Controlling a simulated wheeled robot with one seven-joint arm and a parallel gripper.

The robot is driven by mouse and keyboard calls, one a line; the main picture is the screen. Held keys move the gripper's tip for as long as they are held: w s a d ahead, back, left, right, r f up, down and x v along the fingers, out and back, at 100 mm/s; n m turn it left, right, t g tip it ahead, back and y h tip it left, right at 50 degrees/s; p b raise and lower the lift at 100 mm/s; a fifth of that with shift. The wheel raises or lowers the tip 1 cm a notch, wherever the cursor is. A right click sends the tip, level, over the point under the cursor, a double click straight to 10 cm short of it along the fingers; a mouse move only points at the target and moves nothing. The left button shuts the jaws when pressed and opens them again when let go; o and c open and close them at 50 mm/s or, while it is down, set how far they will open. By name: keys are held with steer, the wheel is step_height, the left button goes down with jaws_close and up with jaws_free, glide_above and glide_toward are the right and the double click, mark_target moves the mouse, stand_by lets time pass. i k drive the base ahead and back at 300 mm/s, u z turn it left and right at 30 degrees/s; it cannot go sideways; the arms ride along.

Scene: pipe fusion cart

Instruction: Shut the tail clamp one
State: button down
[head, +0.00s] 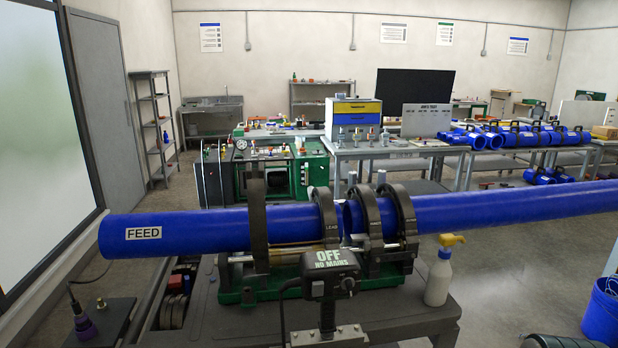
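The pipe fusion machine (243,293) stands on a grey cart in front of me, with several dark clamp rings around blue pipe. The leftmost ring (258,225) stands upright around the pipe marked FEED. A second ring (327,215) carries the word LEAD. Two more rings, a middle one (368,212) and a rightmost one (404,212), stand around the right pipe. I see no readable tail label, so I cannot tell which is tail clamp one, nor whether each ring is latched. The left pipe (190,233) and right pipe (510,207) meet near the LEAD ring. My gripper is not in view.
The right pipe reaches far out over open floor. A blue bucket (603,312) is at lower right. Benches stand behind.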

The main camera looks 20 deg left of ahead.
mark_target(255, 176)
steer(key=z, duration=0.8)
steer(key=i, duration=0.95)
steer(key=u, duration=2.1)
